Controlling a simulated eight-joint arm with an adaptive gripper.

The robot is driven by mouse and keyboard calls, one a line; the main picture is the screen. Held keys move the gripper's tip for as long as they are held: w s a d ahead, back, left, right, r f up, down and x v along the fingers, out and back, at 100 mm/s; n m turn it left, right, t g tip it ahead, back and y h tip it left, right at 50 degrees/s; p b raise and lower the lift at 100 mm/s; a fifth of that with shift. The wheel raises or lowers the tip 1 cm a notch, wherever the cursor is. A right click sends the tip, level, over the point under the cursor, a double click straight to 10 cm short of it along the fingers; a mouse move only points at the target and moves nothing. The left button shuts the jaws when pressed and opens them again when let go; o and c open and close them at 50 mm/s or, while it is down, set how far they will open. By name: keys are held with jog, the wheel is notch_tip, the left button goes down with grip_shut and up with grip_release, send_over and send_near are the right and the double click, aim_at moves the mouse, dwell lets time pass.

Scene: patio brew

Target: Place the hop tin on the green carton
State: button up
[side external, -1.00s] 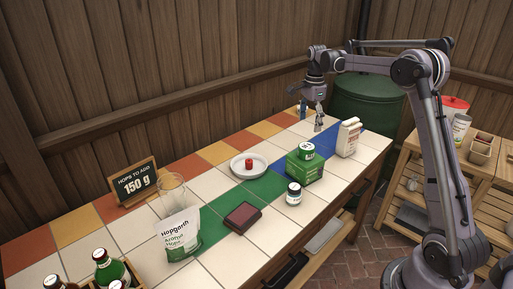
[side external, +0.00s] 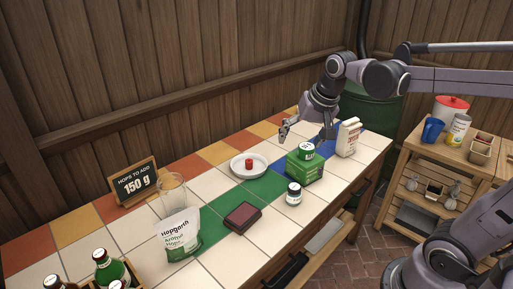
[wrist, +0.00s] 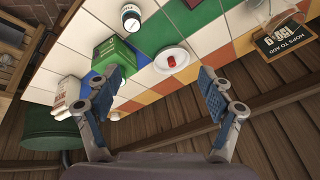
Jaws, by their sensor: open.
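A small green tin with a pale top (side external: 306,151), which looks like the hop tin, stands upright on the green carton (side external: 306,172). The carton also shows in the wrist view (wrist: 118,52), left of centre; the tin is hard to make out there, near my left finger. My gripper (side external: 305,134) is open and empty, above and behind the carton, apart from it and the tin. In the wrist view my gripper (wrist: 160,76) has its fingers wide apart with nothing between them.
A dark jar with a white lid (side external: 294,194) stands in front of the carton. A white plate with a red item (side external: 249,166) is left of it, and a white packet (side external: 348,138) right.

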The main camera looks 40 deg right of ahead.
jog(key=s+a+f+n+t, duration=0.2)
jog(key=s+a+f+n, duration=0.3)
jog(key=s+a+n, duration=0.2)
jog(key=shift+s+f+n+t+y, duration=0.3)
jog(key=shift+s+n+y, duration=0.15)
jog(key=shift+s, duration=0.3)
